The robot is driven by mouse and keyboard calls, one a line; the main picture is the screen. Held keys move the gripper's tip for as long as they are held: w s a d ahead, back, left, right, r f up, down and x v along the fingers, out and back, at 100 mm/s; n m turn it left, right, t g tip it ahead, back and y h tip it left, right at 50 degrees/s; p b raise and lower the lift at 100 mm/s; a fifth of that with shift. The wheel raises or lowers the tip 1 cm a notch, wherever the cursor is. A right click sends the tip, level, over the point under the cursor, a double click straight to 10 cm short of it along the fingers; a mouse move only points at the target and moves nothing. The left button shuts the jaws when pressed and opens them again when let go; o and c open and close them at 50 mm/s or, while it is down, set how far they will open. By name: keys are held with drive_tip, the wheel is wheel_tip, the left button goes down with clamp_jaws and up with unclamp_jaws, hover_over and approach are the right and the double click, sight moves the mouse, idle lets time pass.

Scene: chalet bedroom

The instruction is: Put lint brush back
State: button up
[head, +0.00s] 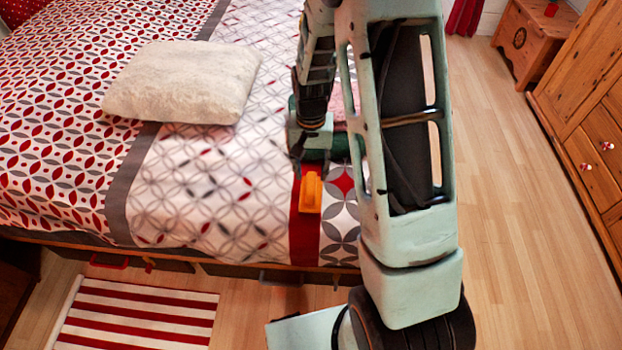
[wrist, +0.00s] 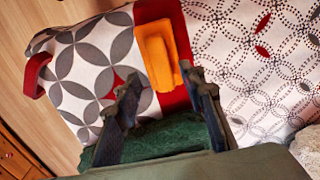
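An orange block-like object, apparently the lint brush (head: 311,192), lies on the red stripe of the patterned bed cover (head: 222,190) near the bed's front right corner. In the wrist view the orange lint brush (wrist: 157,52) lies just beyond my fingertips. My gripper (wrist: 163,79) is open, with a wide gap between its two dark fingers and nothing held. The right finger's tip overlaps the lint brush's lower edge in the picture; I cannot tell whether they touch. In the head view my arm hides most of the gripper, which is over the bed behind the lint brush.
A dark green cloth or cushion (wrist: 160,138) lies on the bed below my fingers. A white fluffy pillow (head: 182,82) lies to the left. A red-striped rug (head: 140,312) is on the floor.

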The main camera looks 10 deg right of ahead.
sight(311, 183)
wheel_tip(311, 183, up, 6)
drive_tip(key=shift+f, duration=0.2)
idle(0.4)
